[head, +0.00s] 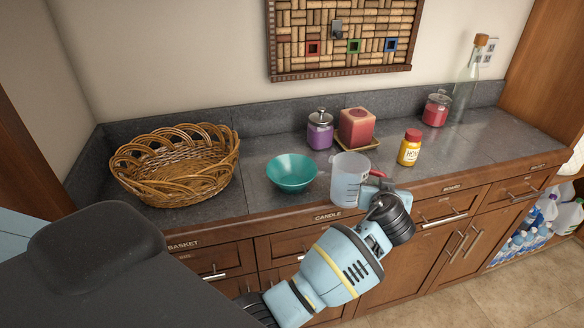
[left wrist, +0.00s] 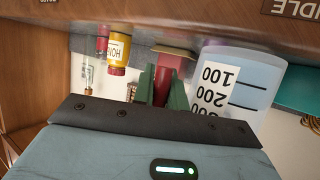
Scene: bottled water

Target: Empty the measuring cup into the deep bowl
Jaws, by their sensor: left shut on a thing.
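The clear measuring cup (head: 348,182) with dark scale marks and a red handle (head: 378,174) is upright at the counter's front edge. Whether its base touches the counter is unclear, and I cannot make out its contents. My left gripper (head: 376,187) is shut on the red handle, right of the cup. The left wrist view, upside down, shows the cup (left wrist: 250,75) beside the green fingers (left wrist: 162,88) with the handle between them. The teal deep bowl (head: 291,173) stands on the counter just left of the cup and looks empty. My right gripper is not in view.
A wicker basket (head: 176,167) stands left of the bowl. A purple jar (head: 320,131) and a red candle (head: 357,127) are behind; a yellow honey jar (head: 410,148) is to the right. A red jar (head: 436,110) and glass bottle (head: 466,88) stand far right.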

